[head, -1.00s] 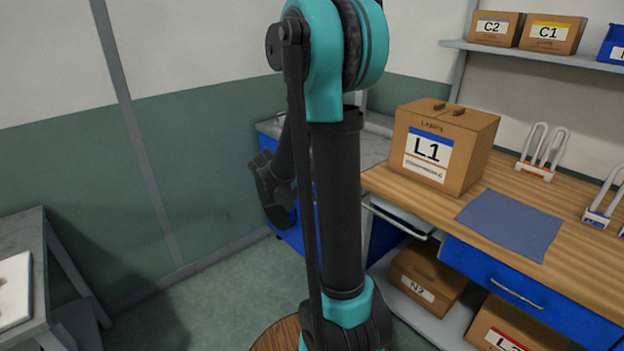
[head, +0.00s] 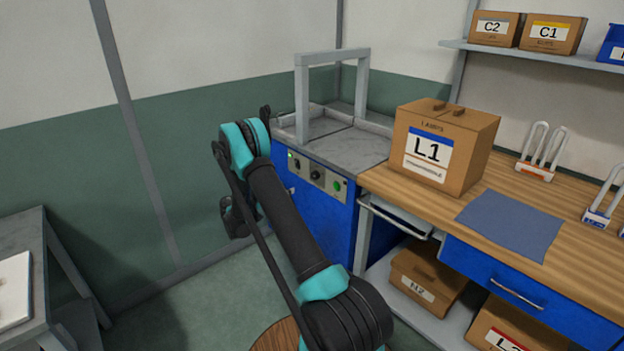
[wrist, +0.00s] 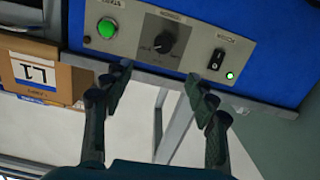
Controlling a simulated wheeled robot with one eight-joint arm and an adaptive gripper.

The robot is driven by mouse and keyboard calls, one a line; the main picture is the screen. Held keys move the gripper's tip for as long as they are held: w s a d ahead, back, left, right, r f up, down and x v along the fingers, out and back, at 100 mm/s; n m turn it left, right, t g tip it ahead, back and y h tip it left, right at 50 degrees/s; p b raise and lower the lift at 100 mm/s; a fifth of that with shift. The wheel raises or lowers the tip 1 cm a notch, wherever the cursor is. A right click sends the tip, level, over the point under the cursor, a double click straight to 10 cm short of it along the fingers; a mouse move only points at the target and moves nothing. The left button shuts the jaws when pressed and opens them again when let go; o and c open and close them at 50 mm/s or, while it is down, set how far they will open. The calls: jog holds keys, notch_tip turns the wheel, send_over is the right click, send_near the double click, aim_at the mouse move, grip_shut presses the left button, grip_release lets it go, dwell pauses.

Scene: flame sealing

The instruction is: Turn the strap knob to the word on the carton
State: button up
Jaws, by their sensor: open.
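The black strap knob (wrist: 163,43) sits in the middle of a grey control panel (wrist: 135,24). Its marks are too small to read for certain. My gripper (wrist: 159,76) is open and empty in the wrist view, its fingertips apart, just below the knob in the picture and not around it. In the head view the knob (head: 317,175) shows on the front of the blue strapping machine (head: 335,225). The carton (head: 470,155) stands on the bench, labelled L1, with small print above and below that I cannot read surely. It also shows in the wrist view (wrist: 68,82).
A green button (wrist: 107,27) and a black rocker switch (wrist: 217,59) with a lit green lamp flank the knob. A grey metal arch (head: 335,57) rises over the machine top. A wooden bench (head: 570,195) adjoins at right; a grey table (head: 25,235) stands at left.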

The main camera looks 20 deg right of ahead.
jog(key=f, duration=0.1)
send_near(313, 177)
jog(key=shift+m+h, duration=0.4)
jog(key=x, duration=0.9)
jog(key=shift+w+d+f, duration=0.1)
jog(key=shift+d+f, duration=0.1)
jog(key=c, duration=1.2)
